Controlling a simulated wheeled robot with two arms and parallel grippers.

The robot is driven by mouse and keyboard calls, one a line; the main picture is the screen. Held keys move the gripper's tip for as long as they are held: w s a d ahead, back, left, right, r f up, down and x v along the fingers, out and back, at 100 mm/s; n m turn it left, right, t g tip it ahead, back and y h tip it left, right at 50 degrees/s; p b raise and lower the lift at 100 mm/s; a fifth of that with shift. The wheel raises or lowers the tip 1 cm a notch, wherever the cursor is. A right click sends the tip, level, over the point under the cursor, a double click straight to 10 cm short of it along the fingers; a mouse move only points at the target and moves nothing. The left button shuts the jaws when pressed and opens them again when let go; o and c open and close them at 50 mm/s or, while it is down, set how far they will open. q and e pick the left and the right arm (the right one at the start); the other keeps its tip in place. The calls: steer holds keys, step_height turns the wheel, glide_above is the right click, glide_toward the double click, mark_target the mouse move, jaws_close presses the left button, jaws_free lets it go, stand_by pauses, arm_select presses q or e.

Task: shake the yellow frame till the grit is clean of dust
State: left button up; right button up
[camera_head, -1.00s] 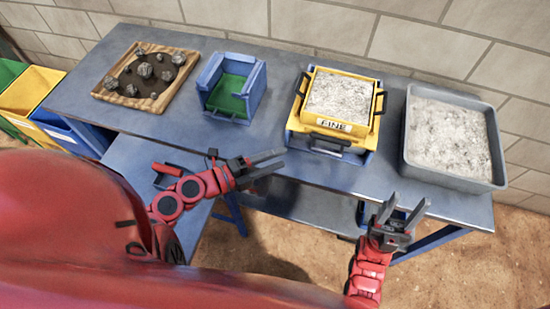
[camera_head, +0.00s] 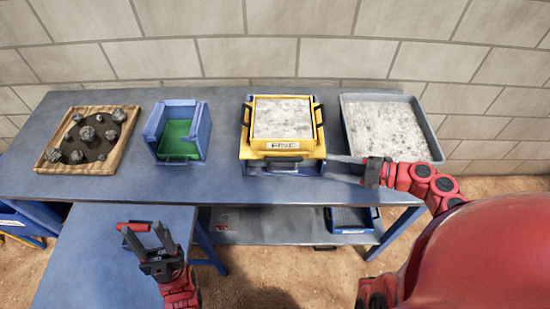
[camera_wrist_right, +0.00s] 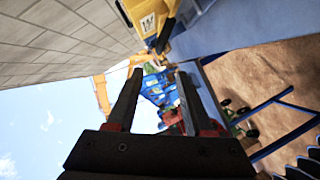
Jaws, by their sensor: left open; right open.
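The yellow frame (camera_head: 310,148) with black handles holds pale grit (camera_head: 283,117) and sits on a blue support on the table. Its front label reads FINE. My right gripper (camera_head: 343,168) is open and empty at the frame's front right corner, its fingers pointing left; I cannot tell whether they touch it. In the right wrist view, part of the frame (camera_wrist_right: 146,14) shows above the open fingers (camera_wrist_right: 155,72). My left gripper (camera_head: 146,236) is open and empty over the lower blue side table, well away from the frame.
A grey tray (camera_head: 436,138) of pale grit stands right of the frame. Left are a blue box with a green inside (camera_head: 190,140) and a wooden tray (camera_head: 107,160) of dark rocks. A brick wall (camera_head: 300,55) closes off the back. A small blue tray (camera_head: 350,222) is on the lower shelf.

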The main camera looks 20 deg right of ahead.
mark_target(290, 161)
steer(key=p+x, duration=0.1)
steer(key=x, duration=0.4)
steer(key=p+x, duration=0.1)
steer(key=x, duration=0.4)
steer(key=p+x, duration=0.2)
steer(key=x, duration=0.3)
steer(key=shift+a+r, duration=0.2)
steer(key=shift+r, duration=0.05)
steer(key=shift+w+a+f, duration=0.2)
jaws_close()
stand_by(0.4)
